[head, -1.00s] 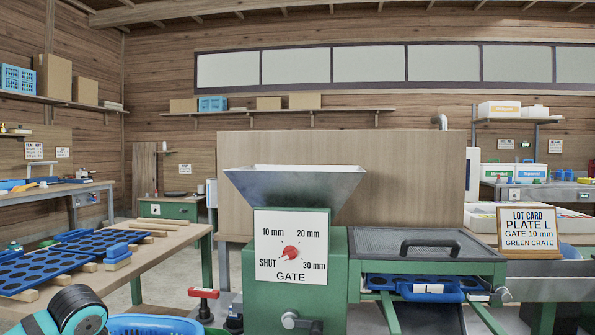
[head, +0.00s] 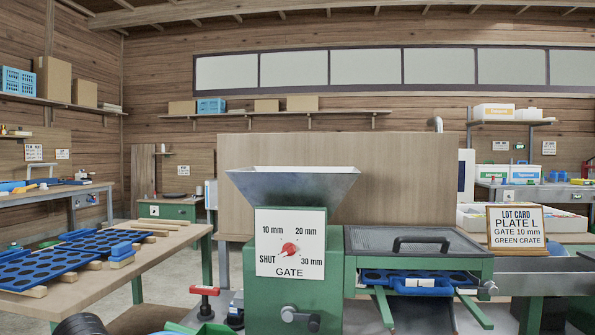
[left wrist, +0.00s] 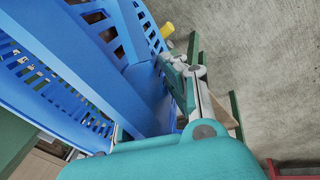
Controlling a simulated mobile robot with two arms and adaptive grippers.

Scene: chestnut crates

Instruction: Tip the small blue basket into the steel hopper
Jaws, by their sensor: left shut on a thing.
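The steel hopper (head: 292,188) sits on the green machine in the middle of the head view; its inside is barely seen from this height. The small blue basket (left wrist: 120,50) fills much of the left wrist view, with slotted walls and a tilted look. My left gripper (left wrist: 186,78) is shut on the basket's edge; the exact grip is partly hidden by its teal body. No chestnuts show in the visible part of the basket.
The gate dial (head: 290,243) with a red knob is on the machine's front. A wooden table (head: 150,262) with blue perforated plates (head: 45,268) stands at left. A mesh-topped unit (head: 418,242) and lot card (head: 516,225) are at right. A red-handled clamp (head: 205,291) stands left of the machine.

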